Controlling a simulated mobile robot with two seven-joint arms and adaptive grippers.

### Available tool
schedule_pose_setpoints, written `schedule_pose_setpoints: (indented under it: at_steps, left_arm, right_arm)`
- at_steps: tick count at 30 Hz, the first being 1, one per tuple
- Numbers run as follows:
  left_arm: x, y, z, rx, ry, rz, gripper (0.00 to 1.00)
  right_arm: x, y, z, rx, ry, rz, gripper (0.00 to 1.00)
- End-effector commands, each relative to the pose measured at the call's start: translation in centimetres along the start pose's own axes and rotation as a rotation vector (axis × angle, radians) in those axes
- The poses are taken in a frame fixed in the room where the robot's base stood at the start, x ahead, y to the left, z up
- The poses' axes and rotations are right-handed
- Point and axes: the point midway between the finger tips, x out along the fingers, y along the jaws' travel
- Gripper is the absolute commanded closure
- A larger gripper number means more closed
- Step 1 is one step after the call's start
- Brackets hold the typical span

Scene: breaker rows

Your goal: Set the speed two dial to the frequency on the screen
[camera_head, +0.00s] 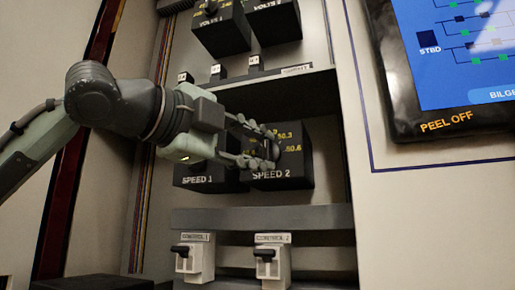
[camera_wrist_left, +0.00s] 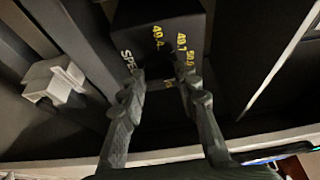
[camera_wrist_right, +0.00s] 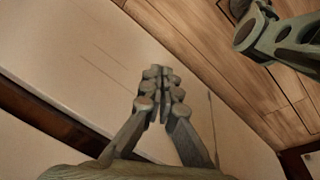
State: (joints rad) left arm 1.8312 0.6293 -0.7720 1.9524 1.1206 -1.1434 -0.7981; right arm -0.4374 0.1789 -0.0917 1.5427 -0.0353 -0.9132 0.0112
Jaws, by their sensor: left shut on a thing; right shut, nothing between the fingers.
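The speed 2 box (camera_head: 290,172) is black with yellow numbers, "50.3" and "50.6" among those readable, and a white "SPEED 2" label. My left gripper (camera_head: 266,150) is at its front face, shut on the dial, which the fingers mostly hide. In the left wrist view the box (camera_wrist_left: 160,25) lies beyond the fingertips (camera_wrist_left: 168,84), with yellow numbers around them. The dial's pointer cannot be made out. The screen (camera_head: 450,50) at the upper right shows a blue diagram; no frequency reading is visible. My right gripper (camera_wrist_right: 162,84) is shut and empty.
The speed 1 box (camera_head: 197,178) stands close on the left. Two breakers with black levers (camera_head: 194,258) (camera_head: 271,263) sit below, and volts boxes (camera_head: 222,30) above a shelf. The right gripper is near a pale panel (camera_wrist_right: 70,70), with wood-like boards alongside.

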Motion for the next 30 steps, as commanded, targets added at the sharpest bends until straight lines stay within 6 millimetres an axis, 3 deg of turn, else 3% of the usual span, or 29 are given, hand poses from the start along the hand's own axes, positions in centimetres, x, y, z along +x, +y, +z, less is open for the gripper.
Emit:
schedule_pose_setpoints:
  at_steps: [10, 30]
  left_arm:
    - [0.0, 0.6, -0.1, -0.166, 0.002, -0.069, 0.98]
    - [0.1, 0.8, -0.3, -0.581, 0.002, -0.239, 0.98]
  right_arm:
    - [-4.5, 0.2, -4.5, 0.055, 0.061, -0.015, 1.00]
    - [-12.5, 2.0, -6.3, 0.046, 0.089, 0.038, 1.00]
